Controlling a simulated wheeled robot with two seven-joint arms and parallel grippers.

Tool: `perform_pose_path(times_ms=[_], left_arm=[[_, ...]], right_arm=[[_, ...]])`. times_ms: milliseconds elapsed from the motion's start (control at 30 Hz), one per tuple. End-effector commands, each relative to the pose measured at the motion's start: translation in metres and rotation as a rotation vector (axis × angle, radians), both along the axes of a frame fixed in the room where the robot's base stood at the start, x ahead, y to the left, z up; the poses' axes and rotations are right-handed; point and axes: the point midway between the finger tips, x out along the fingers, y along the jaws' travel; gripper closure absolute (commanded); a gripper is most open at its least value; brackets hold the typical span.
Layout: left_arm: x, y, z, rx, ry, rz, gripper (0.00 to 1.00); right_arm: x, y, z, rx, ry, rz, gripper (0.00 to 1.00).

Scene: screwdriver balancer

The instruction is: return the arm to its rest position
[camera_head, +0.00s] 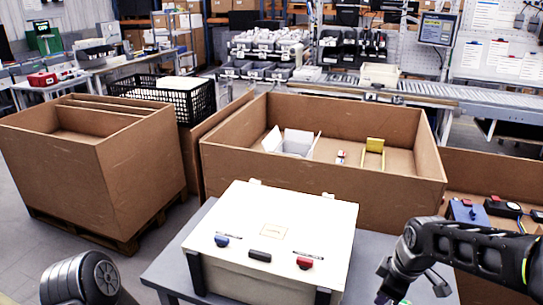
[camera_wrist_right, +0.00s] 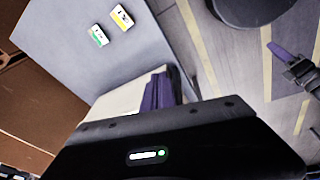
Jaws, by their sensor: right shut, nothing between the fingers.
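My right arm comes in from the right in the head view, with its right gripper (camera_head: 384,297) low at the bottom edge, right of the pale box and partly cut off. In the wrist view its purple fingers (camera_wrist_right: 158,92) are together and empty. My left arm shows only as a rounded dark link at the bottom left of the head view. A purple-tipped gripper at the right of the wrist view, which looks like my left gripper (camera_wrist_right: 287,57), hangs over the floor; its opening is unclear.
A pale lidded box (camera_head: 292,218) with blue, black and red parts stands on a grey table (camera_head: 173,266). Two small labelled items (camera_wrist_right: 110,27) lie on a grey surface in the wrist view. A large cardboard bin (camera_head: 226,163) stands behind; another bin (camera_head: 497,166) stands right, near my arm.

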Motion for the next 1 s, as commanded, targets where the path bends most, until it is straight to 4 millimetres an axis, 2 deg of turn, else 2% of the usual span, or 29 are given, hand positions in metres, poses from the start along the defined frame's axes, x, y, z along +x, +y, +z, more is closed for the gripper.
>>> perform_pose_path(times_ms=[167, 267, 367, 467, 500, 567, 600, 700, 833, 900, 1000], left_arm=[[0.0, 0.0, -0.001, -0.001, -0.001, -0.001, 0.64], [0.0, -0.001, -0.003, -0.002, -0.003, -0.001, 0.64], [0.0, -0.001, -0.007, -0.002, -0.004, -0.002, 0.64], [0.0, -0.002, -0.012, -0.004, -0.007, -0.002, 0.64], [0.001, -0.002, -0.015, -0.005, -0.008, -0.002, 0.64], [0.001, -0.002, -0.018, -0.006, -0.008, -0.002, 0.64], [0.001, -0.003, -0.02, -0.007, -0.009, -0.002, 0.64], [0.001, -0.003, -0.024, -0.008, -0.01, -0.003, 0.64], [0.001, -0.004, -0.027, -0.009, -0.01, -0.004, 0.64], [0.001, -0.004, -0.028, -0.008, -0.011, -0.004, 0.64], [0.001, -0.004, -0.03, -0.008, -0.011, -0.003, 0.64]], right_arm=[[0.018, 0.03, -0.028, 0.12, -0.073, -0.179, 1.0], [0.023, 0.054, -0.058, 0.212, -0.092, -0.31, 1.0], [0.016, 0.084, -0.106, 0.322, -0.077, -0.485, 1.0], [-0.012, 0.117, -0.172, 0.429, -0.017, -0.704, 1.0], [-0.03, 0.128, -0.198, 0.458, 0.015, -0.792, 1.0], [-0.061, 0.142, -0.234, 0.482, 0.07, -0.905, 1.0], [-0.083, 0.149, -0.254, 0.484, 0.108, -0.963, 1.0], [-0.138, 0.164, -0.292, 0.458, 0.203, -1.039, 1.0], [-0.192, 0.176, -0.318, 0.408, 0.316, -1.049, 1.0], [-0.209, 0.18, -0.326, 0.392, 0.356, -1.045, 1.0], [-0.22, 0.183, -0.332, 0.382, 0.381, -1.045, 1.0]])
